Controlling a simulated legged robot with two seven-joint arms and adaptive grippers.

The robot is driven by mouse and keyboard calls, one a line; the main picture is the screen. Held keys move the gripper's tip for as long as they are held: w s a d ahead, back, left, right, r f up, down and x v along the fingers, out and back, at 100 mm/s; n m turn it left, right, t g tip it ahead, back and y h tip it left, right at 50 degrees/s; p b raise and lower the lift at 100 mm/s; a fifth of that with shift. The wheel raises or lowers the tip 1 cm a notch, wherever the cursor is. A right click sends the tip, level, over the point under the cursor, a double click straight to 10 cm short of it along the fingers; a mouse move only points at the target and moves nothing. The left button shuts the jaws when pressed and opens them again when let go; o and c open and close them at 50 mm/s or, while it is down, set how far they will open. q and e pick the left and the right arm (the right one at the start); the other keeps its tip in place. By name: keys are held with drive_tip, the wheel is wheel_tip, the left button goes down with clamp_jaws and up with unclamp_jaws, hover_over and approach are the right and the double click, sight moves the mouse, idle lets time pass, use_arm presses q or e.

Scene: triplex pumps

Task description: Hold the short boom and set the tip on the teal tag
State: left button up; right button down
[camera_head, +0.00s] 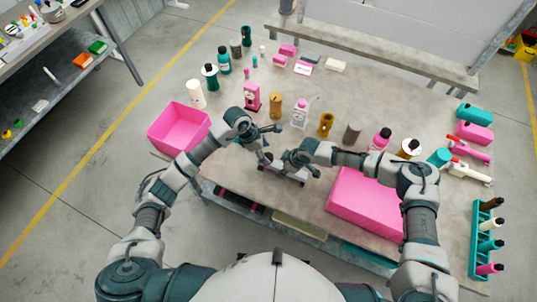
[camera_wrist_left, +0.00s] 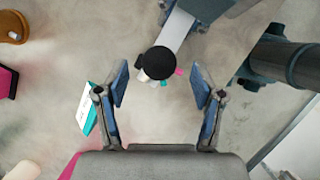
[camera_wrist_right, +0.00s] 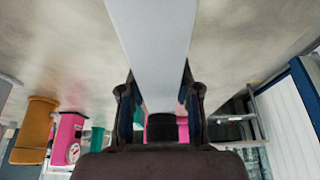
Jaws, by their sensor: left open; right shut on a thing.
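My right gripper (camera_wrist_right: 158,92) is shut on the short boom (camera_wrist_right: 152,35), a pale grey bar running up between its fingers. In the left wrist view the boom (camera_wrist_left: 178,30) comes in from the top and ends in a round black tip (camera_wrist_left: 160,62). Small coloured tags show partly behind this tip, among them a teal tag (camera_wrist_left: 164,83); whether the tip touches any is unclear. My left gripper (camera_wrist_left: 160,88) is open, its fingers on either side of the tip and apart from it. In the head view both grippers are close together over the table's near edge.
A pink open bin (camera_head: 180,128) stands left and a larger pink box (camera_head: 365,203) right on the table (camera_head: 235,168). Bottles and pump parts stand behind my grippers. A teal rack (camera_head: 477,240) with bottles is at the right edge.

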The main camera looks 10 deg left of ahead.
sight(269, 156)
use_arm(q)
drive_tip(key=shift+x, duration=1.65)
drive_tip(key=c, duration=1.1)
drive_tip(key=shift+c, duration=0.2)
